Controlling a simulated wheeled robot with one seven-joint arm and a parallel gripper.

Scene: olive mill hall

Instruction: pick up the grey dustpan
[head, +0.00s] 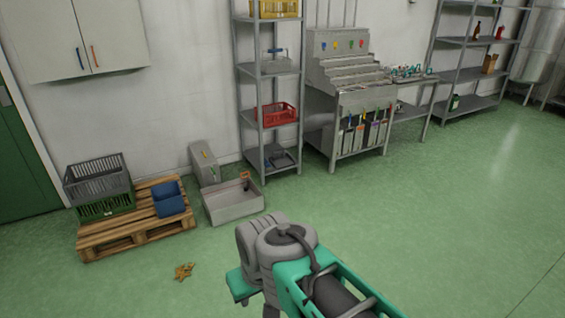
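I cannot make out a grey dustpan for certain. A small dark grey-blue object (281,160) lies on the bottom level of the tall grey shelf rack (243,110); it is too small to tell what it is. Part of my arm shows at the lower middle, in front of the floor. The fingers of my gripper do not show, so I cannot tell whether it is open or shut.
A wooden pallet (135,238) holds a grey crate on a green crate (104,207) and a blue bin (168,199). A low grey metal basin (233,205) stands beside it. Brown scraps (184,271) lie on the floor. The green floor at right is clear.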

